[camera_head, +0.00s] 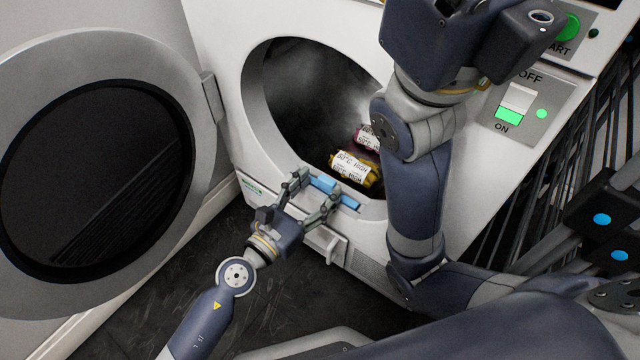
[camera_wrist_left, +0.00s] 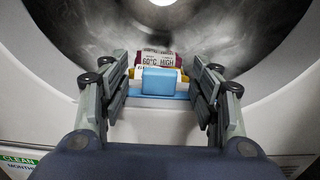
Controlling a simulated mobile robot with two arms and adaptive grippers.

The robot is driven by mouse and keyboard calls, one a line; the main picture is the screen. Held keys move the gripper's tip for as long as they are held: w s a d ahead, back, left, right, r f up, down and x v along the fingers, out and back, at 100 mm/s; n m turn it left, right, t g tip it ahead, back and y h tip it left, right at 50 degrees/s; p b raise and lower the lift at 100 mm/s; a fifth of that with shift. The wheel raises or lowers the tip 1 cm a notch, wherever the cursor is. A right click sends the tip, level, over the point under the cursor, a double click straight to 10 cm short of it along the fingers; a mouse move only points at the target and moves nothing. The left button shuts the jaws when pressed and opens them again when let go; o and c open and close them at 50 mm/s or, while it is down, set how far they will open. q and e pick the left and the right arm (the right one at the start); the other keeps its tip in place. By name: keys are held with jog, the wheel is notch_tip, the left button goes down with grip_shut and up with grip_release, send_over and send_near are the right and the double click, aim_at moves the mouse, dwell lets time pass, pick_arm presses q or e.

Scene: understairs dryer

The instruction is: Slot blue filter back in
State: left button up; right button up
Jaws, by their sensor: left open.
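The blue filter (camera_head: 348,201) sits at the lower lip of the dryer's round opening, with its blue handle block (camera_wrist_left: 158,81) facing my left wrist camera. My left gripper (camera_head: 318,190) is open at the lip, with one finger on each side of the filter. In the left wrist view, gaps show between the block and both fingers of the left gripper (camera_wrist_left: 160,70). How deep the filter sits in its slot cannot be told. My right arm rises across the front of the dryer; its fingers are out of the picture.
The dryer door (camera_head: 190,75) stands wide open at left. Inside the drum (camera_head: 300,90) lie a yellow bundle (camera_head: 371,180) and a red bundle (camera_head: 361,140) with white labels. An ON/OFF switch (camera_head: 518,98) and green START button (camera_head: 568,27) are at right. A dark rack stands far right.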

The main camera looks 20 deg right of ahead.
pick_arm(q)
jog(key=v, duration=1)
jog(key=shift+s+a, duration=0.15)
jog(key=shift+a, duration=0.05)
